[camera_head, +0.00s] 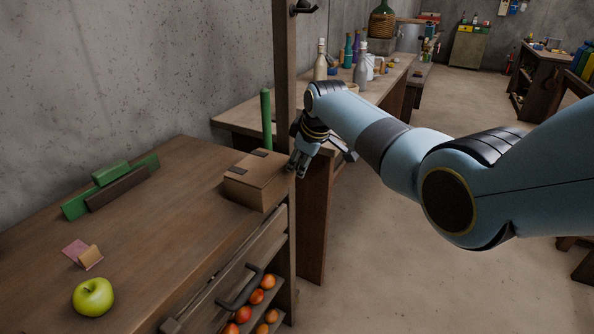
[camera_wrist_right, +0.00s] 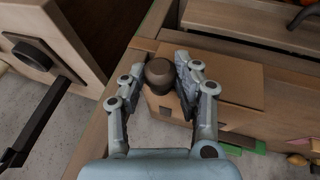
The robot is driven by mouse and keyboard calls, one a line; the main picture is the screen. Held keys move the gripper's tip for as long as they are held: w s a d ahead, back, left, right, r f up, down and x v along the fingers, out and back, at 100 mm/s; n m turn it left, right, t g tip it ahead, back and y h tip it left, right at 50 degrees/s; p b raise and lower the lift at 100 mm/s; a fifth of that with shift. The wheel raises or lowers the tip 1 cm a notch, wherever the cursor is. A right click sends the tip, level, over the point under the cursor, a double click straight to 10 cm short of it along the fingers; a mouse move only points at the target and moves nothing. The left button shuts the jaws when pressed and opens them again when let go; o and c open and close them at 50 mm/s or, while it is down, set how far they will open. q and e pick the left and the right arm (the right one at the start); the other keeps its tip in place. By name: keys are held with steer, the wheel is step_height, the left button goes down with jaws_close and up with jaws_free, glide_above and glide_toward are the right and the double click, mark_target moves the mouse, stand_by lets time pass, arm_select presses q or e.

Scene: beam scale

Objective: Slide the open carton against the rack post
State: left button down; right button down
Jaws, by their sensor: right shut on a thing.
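The brown carton (camera_head: 257,181) stands on the wooden bench near its right edge, its top looking flat with dark patches. It also shows in the wrist view (camera_wrist_right: 228,82). The tall wooden rack post (camera_head: 285,60) rises just behind it; I cannot tell whether they touch. My right gripper (camera_head: 297,168) is at the carton's right side, beside the post. In the wrist view, its fingers (camera_wrist_right: 158,92) stand on both sides of a dark brown rounded knob (camera_wrist_right: 160,72), and the right finger overlaps the carton's edge. My left gripper is not in view.
A green cylinder (camera_head: 266,118) stands behind the carton. Green blocks (camera_head: 110,174), a pink piece with a tan block (camera_head: 90,255) and a green apple (camera_head: 93,296) lie on the left. A shelf with red fruit (camera_head: 257,296) is below. The bench middle is clear.

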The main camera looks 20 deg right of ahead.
steer(key=shift+w+d+f+b, duration=0.1)
steer(key=shift+w+d+b, duration=0.5)
steer(key=shift+d+b, duration=0.15)
steer(key=shift+p, duration=0.35)
steer(key=c, duration=0.9)
jaws_free()
steer(key=shift+s, duration=0.1)
steer(key=v, duration=1.2)
